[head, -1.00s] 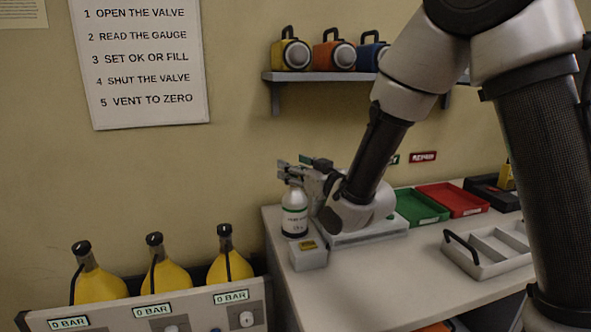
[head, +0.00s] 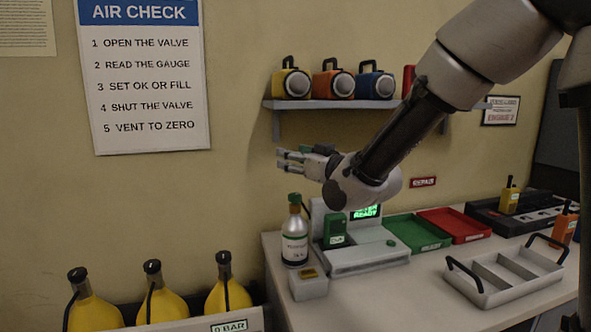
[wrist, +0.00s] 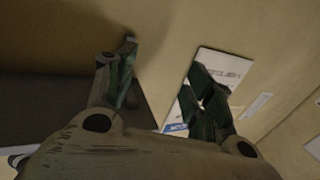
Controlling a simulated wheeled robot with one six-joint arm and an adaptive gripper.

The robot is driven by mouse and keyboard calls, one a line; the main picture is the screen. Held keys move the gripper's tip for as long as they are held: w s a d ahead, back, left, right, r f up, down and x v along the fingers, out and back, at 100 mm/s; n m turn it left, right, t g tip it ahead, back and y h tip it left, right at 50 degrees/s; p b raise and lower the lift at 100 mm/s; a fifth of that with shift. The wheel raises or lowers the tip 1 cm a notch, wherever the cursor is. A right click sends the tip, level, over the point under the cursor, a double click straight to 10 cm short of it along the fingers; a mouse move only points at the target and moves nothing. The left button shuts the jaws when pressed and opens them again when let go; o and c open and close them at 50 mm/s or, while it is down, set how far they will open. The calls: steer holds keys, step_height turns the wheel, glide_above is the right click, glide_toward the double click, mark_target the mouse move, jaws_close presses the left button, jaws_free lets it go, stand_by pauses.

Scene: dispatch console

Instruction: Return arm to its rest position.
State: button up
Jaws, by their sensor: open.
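My gripper (head: 290,160) is open and empty. It is up in the air above the left end of the counter, level with the space just under the wall shelf, its fingers pointing left. In the wrist view its two fingers (wrist: 165,95) stand wide apart with nothing between them, and the wall and a poster lie beyond. My arm runs from the gripper up to the upper right of the head view.
Below the gripper stand a white bottle (head: 294,240) and a grey machine (head: 365,258) with a lit green screen. Green (head: 418,232) and red (head: 455,224) trays and a grey handled tray (head: 505,276) lie rightward. The shelf (head: 340,104) holds several coloured lamps.

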steer(key=shift+d, duration=0.1)
steer(key=s+d+f+m+g+h, duration=0.1)
steer(key=s+d+m+g+h, duration=0.2)
steer(key=d, duration=0.8)
steer(key=s+d+f+m+h, duration=0.1)
steer(key=s+d+f+h, duration=0.2)
steer(key=d, duration=0.8)
steer(key=s+d+f+m+g+h, duration=0.1)
steer(key=s+d+g, duration=0.1)
steer(key=s+d, duration=0.3)
steer(key=s+d+f+m+g+h, duration=0.1)
steer(key=s+d, duration=0.3)
steer(key=s, duration=0.7)
steer(key=s+d+f+m+g+h, duration=0.1)
steer(key=s+d+f+g+h, duration=0.1)
steer(key=s, duration=0.7)
steer(key=d+g+h, duration=0.1)
steer(key=d+g, duration=0.1)
steer(key=d, duration=0.1)
steer(key=shift+d+f+m, duration=0.15)
steer(key=shift+d+m, duration=0.15)
